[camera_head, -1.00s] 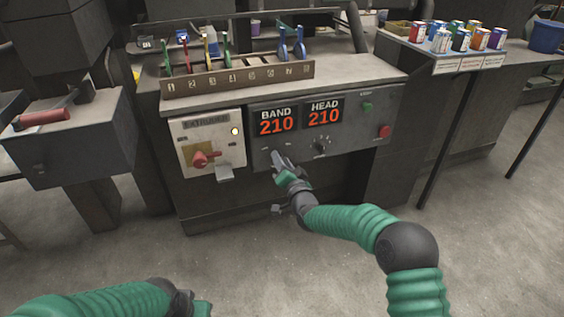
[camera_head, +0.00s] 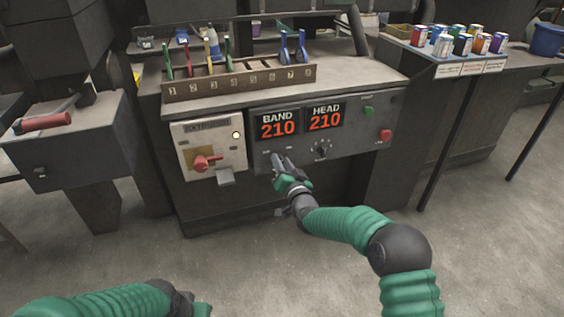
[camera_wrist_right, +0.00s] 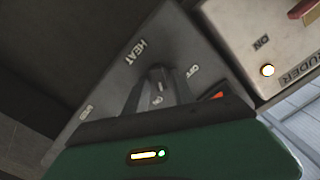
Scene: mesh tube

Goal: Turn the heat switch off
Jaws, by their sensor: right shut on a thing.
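The heat switch (camera_wrist_right: 157,73) is a dark knob on the grey control panel (camera_head: 358,146), below the red BAND display. In the right wrist view it sits between my fingers, with the labels HEAT, OFF and ON around it. My right gripper (camera_head: 278,158) is shut on this knob; it also shows in the wrist view (camera_wrist_right: 157,88). In the head view the fingers hide most of the switch, and its exact setting is hard to read. My left gripper (camera_head: 199,305) shows only in part at the bottom edge, and its fingers are not clear.
Left of the switch is a pale extruder box (camera_head: 208,149) with a red rotary handle (camera_head: 206,162) and a lit lamp (camera_head: 236,135). Another knob (camera_head: 321,150), a green button (camera_head: 369,111) and a red button (camera_head: 385,135) are to the right. A tool rack (camera_head: 240,82) stands above.

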